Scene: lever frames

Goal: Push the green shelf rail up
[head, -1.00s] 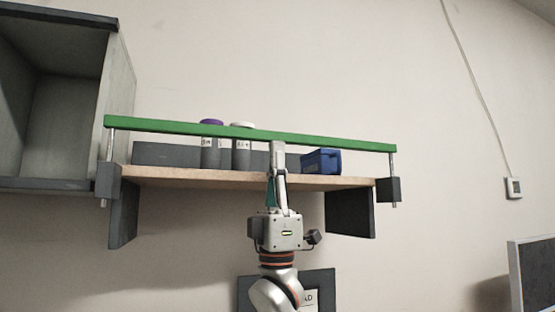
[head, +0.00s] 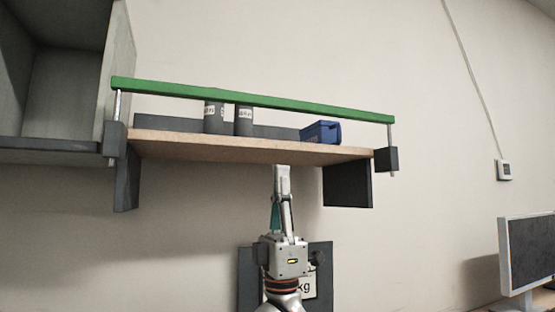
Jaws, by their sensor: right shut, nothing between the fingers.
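The green shelf rail (head: 250,98) runs along the front of the wooden shelf (head: 240,148), held above it on a thin metal post at each end. It slopes down to the right in the picture. My right gripper (head: 281,170) is shut and empty, pointing up. Its tips are just below the front edge of the shelf in the picture, well below the rail and apart from it. My left gripper is not in view.
On the shelf stand two grey jars (head: 244,121) with labels and a blue bin (head: 321,132). A grey open cabinet (head: 62,95) is at the left. A dark panel with a sign (head: 246,275) is behind my right arm. A monitor (head: 528,255) stands at the lower right.

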